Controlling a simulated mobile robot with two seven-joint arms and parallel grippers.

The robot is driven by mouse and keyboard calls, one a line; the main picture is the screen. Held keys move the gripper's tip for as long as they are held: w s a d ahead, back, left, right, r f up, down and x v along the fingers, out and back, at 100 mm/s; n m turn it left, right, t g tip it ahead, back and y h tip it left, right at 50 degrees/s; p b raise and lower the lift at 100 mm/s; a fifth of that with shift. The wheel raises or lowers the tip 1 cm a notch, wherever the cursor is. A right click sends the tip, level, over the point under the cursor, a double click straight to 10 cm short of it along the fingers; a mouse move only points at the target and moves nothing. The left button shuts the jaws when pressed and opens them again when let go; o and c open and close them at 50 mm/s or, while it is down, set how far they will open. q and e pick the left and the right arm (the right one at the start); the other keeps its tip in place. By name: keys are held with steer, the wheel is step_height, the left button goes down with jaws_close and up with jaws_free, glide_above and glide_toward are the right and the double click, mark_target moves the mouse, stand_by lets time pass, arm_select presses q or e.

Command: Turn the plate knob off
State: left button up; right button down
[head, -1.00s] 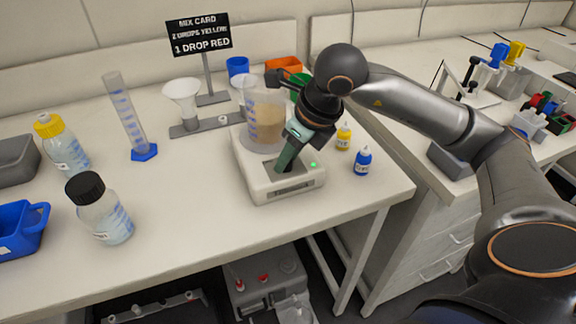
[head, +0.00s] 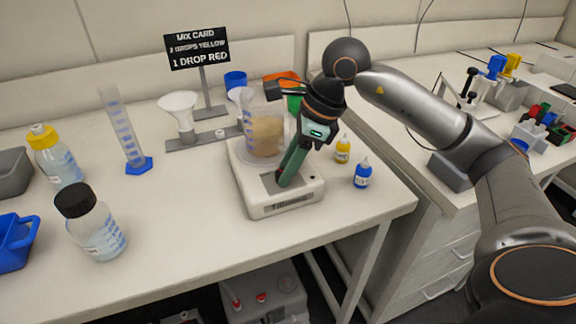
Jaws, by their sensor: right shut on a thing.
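The white stirring plate (head: 290,208) stands on the bench with a beaker (head: 265,140) of tan liquid on its top. The small indicator (head: 312,177) at the right of the panel looks dark. My left gripper is not in view.
Yellow (head: 342,150) and blue (head: 362,173) dropper bottles stand close to the plate's right. A funnel stand (head: 190,140), measuring cylinder (head: 125,130) and two capped bottles are to the left. Bare bench lies in front of the plate.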

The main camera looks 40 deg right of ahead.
stand_by(0.4)
steer(key=c, duration=0.5)
jaws_free()
steer(key=shift+c, duration=0.2)
